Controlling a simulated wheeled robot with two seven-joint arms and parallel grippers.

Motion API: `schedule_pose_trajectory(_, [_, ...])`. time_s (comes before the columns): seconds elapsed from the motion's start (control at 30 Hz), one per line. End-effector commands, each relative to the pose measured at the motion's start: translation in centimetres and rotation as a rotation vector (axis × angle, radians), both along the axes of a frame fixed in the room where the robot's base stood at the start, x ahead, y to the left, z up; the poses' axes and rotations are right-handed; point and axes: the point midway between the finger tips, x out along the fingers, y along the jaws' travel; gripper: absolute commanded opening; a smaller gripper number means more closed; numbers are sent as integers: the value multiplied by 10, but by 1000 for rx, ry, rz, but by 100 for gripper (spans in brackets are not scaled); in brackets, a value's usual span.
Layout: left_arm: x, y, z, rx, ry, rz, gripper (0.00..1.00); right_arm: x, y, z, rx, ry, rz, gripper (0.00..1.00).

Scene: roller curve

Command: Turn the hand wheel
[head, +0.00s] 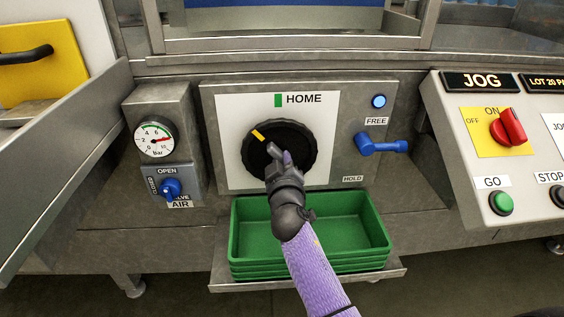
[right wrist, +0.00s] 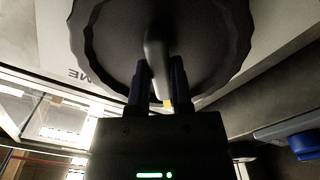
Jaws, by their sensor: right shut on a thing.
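The black hand wheel (head: 305,134) is mounted on a white plate in the middle of the head view. Its yellow mark (head: 258,135) points to the upper left, away from the green HOME mark (head: 278,100) above the wheel. My right gripper (head: 281,160) is in front of the wheel, over its lower middle. In the right wrist view, my right gripper (right wrist: 158,85) is shut on the grey handle (right wrist: 157,52) of the wheel (right wrist: 215,40). My left gripper is not in view.
A blue lever (head: 382,146) sits right of the wheel between FREE and HOLD. A gauge (head: 156,139) and a blue air valve (head: 170,188) are at left. Green trays (head: 245,240) stand on a shelf below. A sloping JOG panel (head: 460,150) is at right.

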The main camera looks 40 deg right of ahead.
Motion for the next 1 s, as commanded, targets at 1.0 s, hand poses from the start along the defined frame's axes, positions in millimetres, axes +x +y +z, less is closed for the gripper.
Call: schedule_pose_trajectory(1.0, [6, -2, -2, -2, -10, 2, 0, 0, 0, -1, 1, 2, 1, 0])
